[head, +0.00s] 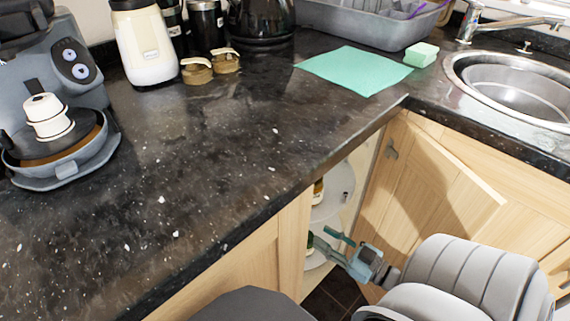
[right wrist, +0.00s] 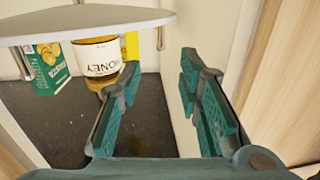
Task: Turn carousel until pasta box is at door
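The corner carousel shows through the open cabinet in the head view, with a pale round upper tray (head: 337,193) and a lower tray (head: 315,260). My right gripper (head: 338,246) is at the opening, close to the carousel. In the right wrist view its fingers (right wrist: 160,105) are spread wide with nothing between them. A pale tray (right wrist: 85,22) edge crosses the top left there. By it show a honey jar (right wrist: 98,55), a green box (right wrist: 47,68) and a yellow item (right wrist: 132,45), partly hidden. I cannot tell whether the green box is the pasta box. My left gripper is out of view.
A wooden cabinet door (head: 420,190) stands right of the opening. The dark granite counter (head: 200,180) overhangs the carousel. On it are a coffee machine (head: 60,95), a green cloth (head: 352,70) and a sponge (head: 421,54). The sink (head: 515,85) is at right.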

